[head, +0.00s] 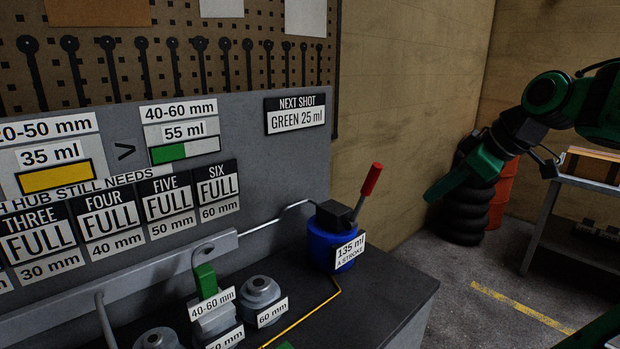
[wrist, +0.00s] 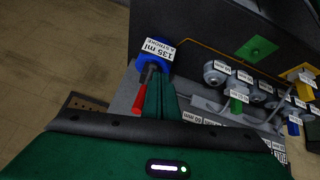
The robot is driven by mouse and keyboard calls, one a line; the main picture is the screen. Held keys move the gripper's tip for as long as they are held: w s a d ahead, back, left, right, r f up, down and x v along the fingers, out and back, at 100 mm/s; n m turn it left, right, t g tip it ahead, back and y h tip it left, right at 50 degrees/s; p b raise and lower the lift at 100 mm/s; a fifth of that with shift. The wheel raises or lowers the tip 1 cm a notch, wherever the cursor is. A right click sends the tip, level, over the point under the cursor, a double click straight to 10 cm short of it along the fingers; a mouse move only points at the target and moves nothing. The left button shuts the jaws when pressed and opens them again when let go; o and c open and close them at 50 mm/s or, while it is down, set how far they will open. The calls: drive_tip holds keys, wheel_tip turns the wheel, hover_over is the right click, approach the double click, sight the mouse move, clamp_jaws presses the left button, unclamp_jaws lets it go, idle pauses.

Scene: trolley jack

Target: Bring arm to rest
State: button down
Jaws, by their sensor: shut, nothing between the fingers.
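My green arm reaches in from the right in the head view, and my gripper (head: 436,192) hangs in the air to the right of the bench, apart from it. In the wrist view the green fingers (wrist: 160,98) lie together, with nothing seen between them. A blue pump (head: 325,252) labelled 135 ml a stroke stands at the bench's right end, its lever with a red handle (head: 371,180) tilted up to the right. The blue pump (wrist: 163,65) also shows in the wrist view, beyond the fingertips, which partly overlap its lever in the picture.
The dark bench (head: 400,296) holds several labelled grey cylinders and a green-handled valve (head: 206,281). A grey sign board stands behind. Stacked black tyres (head: 466,215), a red drum (head: 502,195) and a grey trolley (head: 545,225) are at the right. Floor between bench and trolley is clear.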

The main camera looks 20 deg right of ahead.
drive_tip(key=s+a+f+m+g, duration=0.3)
drive_tip(key=s+f+m, duration=0.3)
drive_tip(key=f, duration=0.3)
drive_tip(key=s+a+f+m+g+h, duration=0.1)
drive_tip(key=s+a+f+m+g, duration=0.3)
drive_tip(key=f, duration=0.5)
drive_tip(key=s+a+m, duration=0.1)
drive_tip(key=s+m, duration=0.1)
drive_tip(key=s, duration=0.1)
drive_tip(key=shift+g, duration=0.3)
